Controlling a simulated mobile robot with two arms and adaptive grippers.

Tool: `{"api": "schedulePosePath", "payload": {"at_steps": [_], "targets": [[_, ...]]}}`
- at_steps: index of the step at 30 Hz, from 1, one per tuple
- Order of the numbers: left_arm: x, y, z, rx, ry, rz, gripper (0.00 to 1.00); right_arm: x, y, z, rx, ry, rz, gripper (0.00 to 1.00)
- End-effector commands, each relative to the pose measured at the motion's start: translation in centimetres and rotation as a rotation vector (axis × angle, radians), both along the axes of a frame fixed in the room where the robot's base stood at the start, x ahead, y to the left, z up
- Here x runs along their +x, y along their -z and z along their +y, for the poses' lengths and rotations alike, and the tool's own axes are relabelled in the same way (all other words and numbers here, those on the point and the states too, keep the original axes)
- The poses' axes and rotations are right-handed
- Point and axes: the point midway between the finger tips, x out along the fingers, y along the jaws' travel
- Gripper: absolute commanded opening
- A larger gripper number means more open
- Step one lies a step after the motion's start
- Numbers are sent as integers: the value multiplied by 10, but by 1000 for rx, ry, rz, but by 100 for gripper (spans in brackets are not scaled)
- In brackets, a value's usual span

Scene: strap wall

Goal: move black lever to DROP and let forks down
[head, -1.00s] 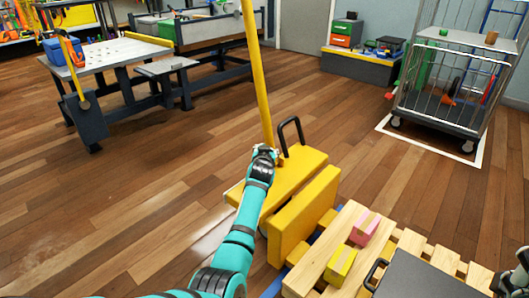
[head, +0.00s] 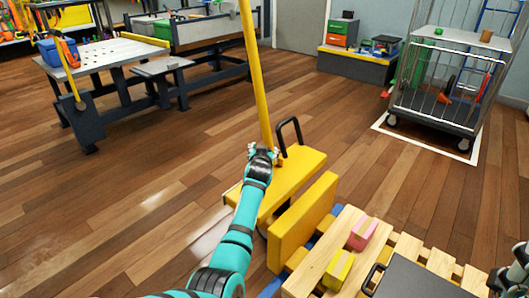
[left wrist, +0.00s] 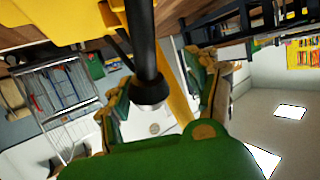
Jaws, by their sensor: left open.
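A yellow pallet truck (head: 290,178) stands on the wood floor in the middle of the head view, with a tall yellow pole (head: 257,85) and a bent black bar (head: 291,127). My left gripper (head: 265,152) is at the pole's foot, left of the black bar. In the left wrist view a black lever (left wrist: 146,45) with a dark rounded end (left wrist: 150,93) lies between the spread fingers of my left gripper (left wrist: 160,78). I cannot tell whether they touch it. No DROP mark is readable. My right gripper (head: 508,280) is partly seen at the right edge; its fingers are unclear.
A wooden pallet (head: 440,262) at front right carries a pink block (head: 362,233), a yellow block (head: 338,270) and a grey case (head: 415,282). A workbench (head: 100,62) stands at back left and a wire cage cart (head: 445,88) at back right. Floor between is clear.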

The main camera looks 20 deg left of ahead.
Motion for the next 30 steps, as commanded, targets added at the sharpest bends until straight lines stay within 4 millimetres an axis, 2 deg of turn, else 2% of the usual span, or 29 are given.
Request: {"api": "schedulePosePath", "payload": {"at_steps": [7, 19, 30], "targets": [[-12, -4, -5, 1, -1, -1, 60, -1, -1, 0, 0, 1, -4, 60], [-59, -19, -23, 1, 0, 0, 60, 0, 0, 0, 0, 0, -1, 60], [-67, -23, -26, 0, 1, 0, 60, 0, 0, 0, 0, 0, 0, 60]]}}
